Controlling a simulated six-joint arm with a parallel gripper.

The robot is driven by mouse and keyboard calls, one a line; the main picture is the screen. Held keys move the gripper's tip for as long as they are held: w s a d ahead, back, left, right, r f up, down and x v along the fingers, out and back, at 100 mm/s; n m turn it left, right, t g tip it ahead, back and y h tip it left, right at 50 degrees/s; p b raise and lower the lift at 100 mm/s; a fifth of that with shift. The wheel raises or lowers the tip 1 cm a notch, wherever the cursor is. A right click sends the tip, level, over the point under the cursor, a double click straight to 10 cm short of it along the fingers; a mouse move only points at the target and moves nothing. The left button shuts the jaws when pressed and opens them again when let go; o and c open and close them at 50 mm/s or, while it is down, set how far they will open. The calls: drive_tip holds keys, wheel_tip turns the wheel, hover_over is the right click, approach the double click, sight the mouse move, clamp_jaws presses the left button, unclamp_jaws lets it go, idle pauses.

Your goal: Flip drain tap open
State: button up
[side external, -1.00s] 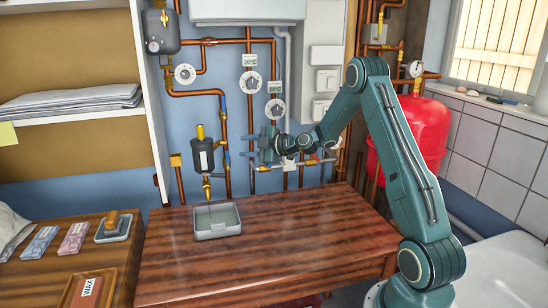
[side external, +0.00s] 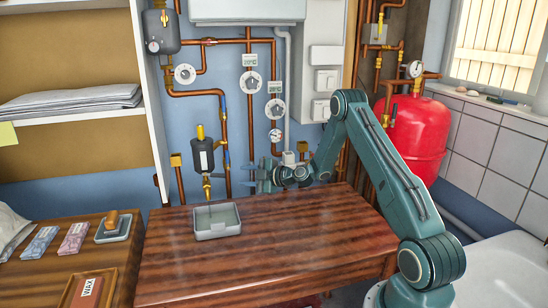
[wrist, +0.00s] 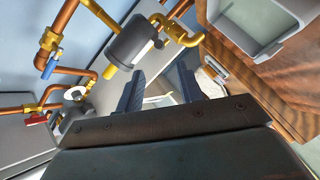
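A brass tap (side external: 207,187) hangs under the dark cylinder (side external: 203,155) on the back wall, above a grey open tray (side external: 217,231). In the wrist view the curved brass tap (wrist: 187,36) leaves the dark cylinder (wrist: 132,42) near the top. Its exact handle position cannot be told. My gripper (side external: 256,177) is right of the tap, apart from it, low above the back of the wooden table. In the wrist view its two dark fingers (wrist: 160,76) are spread with nothing between them.
Copper pipes (side external: 226,130) with blue-handled valves line the wall. The wrist view shows a red handle (wrist: 36,119) and a blue handle (wrist: 52,64). The wooden table (side external: 270,265) is clear right of the tray. A red tank (side external: 412,137) stands behind my arm.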

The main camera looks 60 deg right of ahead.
sight(222, 175)
drive_tip(key=shift+x, duration=6.5)
clamp_jaws()
